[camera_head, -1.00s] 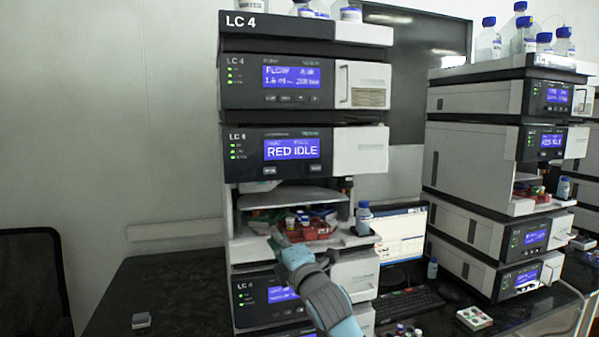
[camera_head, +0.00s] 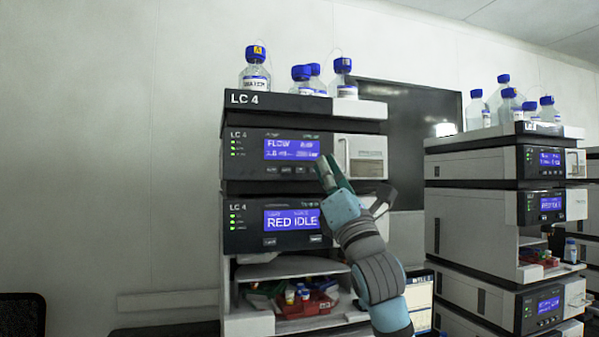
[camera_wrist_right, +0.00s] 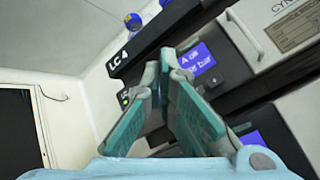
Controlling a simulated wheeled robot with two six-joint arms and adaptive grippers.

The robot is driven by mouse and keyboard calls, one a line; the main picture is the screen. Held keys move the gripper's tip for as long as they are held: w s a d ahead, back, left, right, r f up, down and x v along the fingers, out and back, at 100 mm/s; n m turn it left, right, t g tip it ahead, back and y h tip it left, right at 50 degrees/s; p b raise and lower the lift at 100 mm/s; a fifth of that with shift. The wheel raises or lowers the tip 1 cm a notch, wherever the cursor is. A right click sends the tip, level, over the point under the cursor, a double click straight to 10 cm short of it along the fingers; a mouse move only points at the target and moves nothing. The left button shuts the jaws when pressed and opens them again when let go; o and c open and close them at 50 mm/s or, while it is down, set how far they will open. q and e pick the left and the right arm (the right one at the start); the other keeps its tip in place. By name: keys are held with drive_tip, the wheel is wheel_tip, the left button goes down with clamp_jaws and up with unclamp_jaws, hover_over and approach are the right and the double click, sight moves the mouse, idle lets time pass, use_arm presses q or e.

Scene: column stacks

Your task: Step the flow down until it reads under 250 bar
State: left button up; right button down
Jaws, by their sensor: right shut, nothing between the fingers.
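The LC 4 pump module (camera_head: 248,150) is the upper module of the near stack. Its blue screen (camera_head: 291,149) shows FLOW and a second line whose pressure figure is too blurred to read. A row of small dark buttons (camera_head: 285,170) lies under the screen, its right end hidden by my gripper. My right gripper (camera_head: 326,160) is shut and empty, its tips in front of the module just right of the screen; I cannot tell whether they touch it. In the right wrist view the closed fingers (camera_wrist_right: 168,58) cover part of the blue screen (camera_wrist_right: 205,58). My left gripper is not in view.
Below is a module reading RED IDLE (camera_head: 291,220), then an open bay with a red tray (camera_head: 305,305). Blue-capped bottles (camera_head: 256,72) stand on top of the stack. A second stack (camera_head: 475,155) stands at the right. A pale wall is at the left.

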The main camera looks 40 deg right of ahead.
sight(300, 170)
drive_tip(key=w+d+p, duration=0.1)
drive_tip(key=w, duration=0.1)
drive_tip(key=w+p, duration=0.2)
drive_tip(key=w, duration=0.1)
drive_tip(key=w+d+p, duration=0.1)
drive_tip(key=w, duration=0.1)
drive_tip(key=shift+w+d+r, duration=0.2)
drive_tip(key=shift+d+r, duration=0.05)
drive_tip(key=shift+d, duration=0.05)
drive_tip(key=shift+w+d+f+p, duration=0.15)
drive_tip(key=shift+w+p, duration=0.25)
drive_tip(key=shift+p, duration=0.25)
drive_tip(key=shift+f, duration=0.1)
idle(0.5)
drive_tip(key=shift+w+d+p, duration=0.1)
drive_tip(key=shift+w+p, duration=0.25)
drive_tip(key=shift+p, duration=0.2)
